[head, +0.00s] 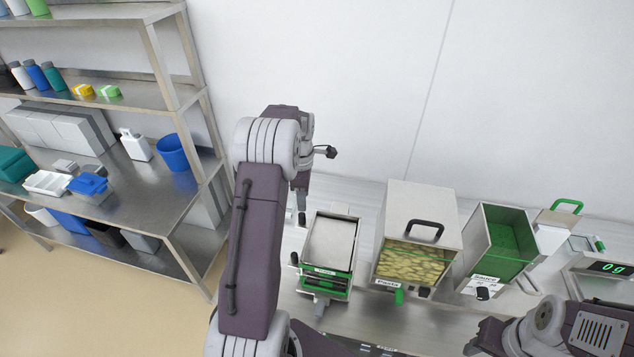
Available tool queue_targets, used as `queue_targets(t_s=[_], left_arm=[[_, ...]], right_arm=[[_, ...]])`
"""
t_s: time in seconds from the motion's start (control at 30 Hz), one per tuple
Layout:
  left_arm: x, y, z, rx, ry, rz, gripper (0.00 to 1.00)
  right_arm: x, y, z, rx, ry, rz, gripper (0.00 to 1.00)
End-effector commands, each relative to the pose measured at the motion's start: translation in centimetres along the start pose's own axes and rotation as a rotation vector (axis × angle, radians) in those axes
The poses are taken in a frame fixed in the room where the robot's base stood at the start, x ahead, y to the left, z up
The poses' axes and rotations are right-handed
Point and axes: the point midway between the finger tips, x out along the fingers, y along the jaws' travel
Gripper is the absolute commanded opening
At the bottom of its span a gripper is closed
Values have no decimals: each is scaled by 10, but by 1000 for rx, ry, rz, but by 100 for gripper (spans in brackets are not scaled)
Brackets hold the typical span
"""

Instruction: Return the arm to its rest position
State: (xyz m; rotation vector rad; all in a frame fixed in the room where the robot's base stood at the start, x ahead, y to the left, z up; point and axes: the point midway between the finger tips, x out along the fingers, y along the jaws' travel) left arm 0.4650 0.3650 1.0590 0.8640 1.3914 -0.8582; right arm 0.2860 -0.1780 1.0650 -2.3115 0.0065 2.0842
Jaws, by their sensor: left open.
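My left arm rises from the bottom of the head view and bends over at the top. Its left gripper (296,216) hangs down beside the upper left of the tray sealer (326,258), partly hidden behind my own arm. The left gripper is open, and I see nothing between its fingers. The sealer has a steel top, a green band and dark knobs at its sides. Part of my right arm shows at the lower right, but its fingers do not show.
A steel hopper of yellow pasta (415,262) and a green-lined sauce container (508,236) stand right of the sealer. A scale (606,268) reads 0 g at the far right. A steel shelf rack (150,215) with a blue bucket (172,152) stands left. Bare wall is behind.

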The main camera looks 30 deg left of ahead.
Motion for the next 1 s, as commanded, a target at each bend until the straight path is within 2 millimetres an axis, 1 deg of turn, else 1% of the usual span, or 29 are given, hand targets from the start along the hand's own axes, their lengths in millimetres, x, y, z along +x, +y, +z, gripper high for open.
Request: queue_targets(t_s=[0.17, 0.2, 0.27, 0.33, 0.37, 0.4, 0.47, 0.5, 0.57, 0.6, 0.67, 0.7, 0.77, 0.8, 0.9, 0.97, 1.0], left_arm=[[0, 0, 0, 1, 0, 0, 43], [1, 0, 3, 7, 0, 0, 43], [-4, 2, 13, 29, -1, 15, 43], [-22, 5, 31, 69, -5, 57, 43], [-32, 1, 43, 95, -8, 72, 43], [-41, -12, 58, 134, -10, 75, 43], [-50, -40, 80, 204, -15, 76, 43], [-52, -60, 90, 277, -16, 76, 43], [-53, -90, 102, 422, -18, 80, 43], [-51, -110, 107, 538, -18, 83, 43], [-44, -144, 112, 744, -17, 85, 43], [-37, -168, 111, 903, -14, 87, 43], [-24, -203, 106, 1164, -9, 87, 43], [-15, -221, 99, 1325, -4, 85, 43], [5, -249, 84, 1651, 3, 68, 43], [10, -252, 82, 1796, 12, 77, 43], [10, -248, 84, 1871, 23, 95, 43]], right_arm=[[0, 0, 0, 0, 0, 0, 45], [0, 0, 0, 0, 0, 0, 45], [2, 0, 0, 0, 0, 0, 45], [4, 0, 0, 0, 0, 0, 45], [5, 0, 0, 0, 0, 0, 45], [7, 0, 1, 0, 0, 0, 45], [9, 0, 1, 0, 0, 0, 45], [11, 0, 1, 0, 0, 0, 45], [12, 0, 1, 0, 0, 0, 45], [14, 0, 2, 0, 0, 0, 45], [15, 0, 2, 0, 0, 0, 45], [16, 0, 2, 0, 0, 0, 45], [17, 0, 2, 0, 0, 0, 45], [17, 0, 2, 0, 0, 0, 45], [16, 0, 2, 0, 0, 0, 45], [16, 0, 2, 0, 0, 0, 45], [16, 0, 2, 0, 0, 0, 45]])
